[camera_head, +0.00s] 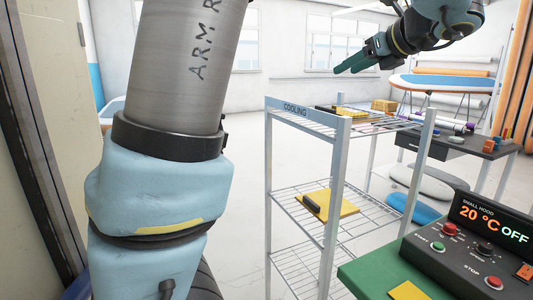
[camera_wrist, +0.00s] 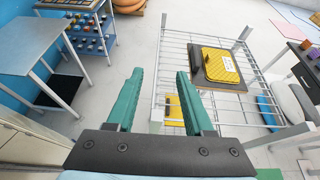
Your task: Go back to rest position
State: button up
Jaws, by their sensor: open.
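My gripper (camera_head: 352,64) is raised at the upper right in the head view, above the level of the cooling rack's (camera_head: 308,117) top shelf. In the wrist view its two green fingers (camera_wrist: 160,95) stand apart with nothing between them. A yellow piece on a dark tray (camera_wrist: 220,68) lies on the rack's top wire shelf, ahead and to the right of the fingers, not touching them. In the head view a yellow board with a dark handle (camera_head: 335,204) lies on the lower shelf.
A control box with a lit display (camera_head: 480,235) sits on a green surface (camera_head: 365,276) at the lower right. A dark table (camera_head: 458,146) stands behind the rack. In the wrist view a grey table (camera_wrist: 28,45) is at the left. Open floor (camera_head: 240,190) lies left of the rack.

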jog(key=a+f+n+g+h+b, duration=0.1)
jog(key=a+f+n+g+b, duration=0.15)
jog(key=a+f+n, duration=0.6)
jog(key=a+f+n+g+b, duration=0.1)
jog(key=a+f+g, duration=0.35)
jog(key=f, duration=0.85)
jog(key=s+a+f+n+g+h+b, duration=0.1)
jog(key=s+a+f+n+h+b, duration=0.1)
jog(key=s+a+f+n, duration=0.4)
jog(key=s+a+f+n+g+h+b, duration=0.2)
jog(key=s+a+f+n, duration=0.3)
jog(key=f+n, duration=0.7)
jog(key=shift+s+a+f+n+h, duration=0.35)
jog(key=shift+a+n+h, duration=0.15)
jog(key=shift+a+n, duration=0.5)
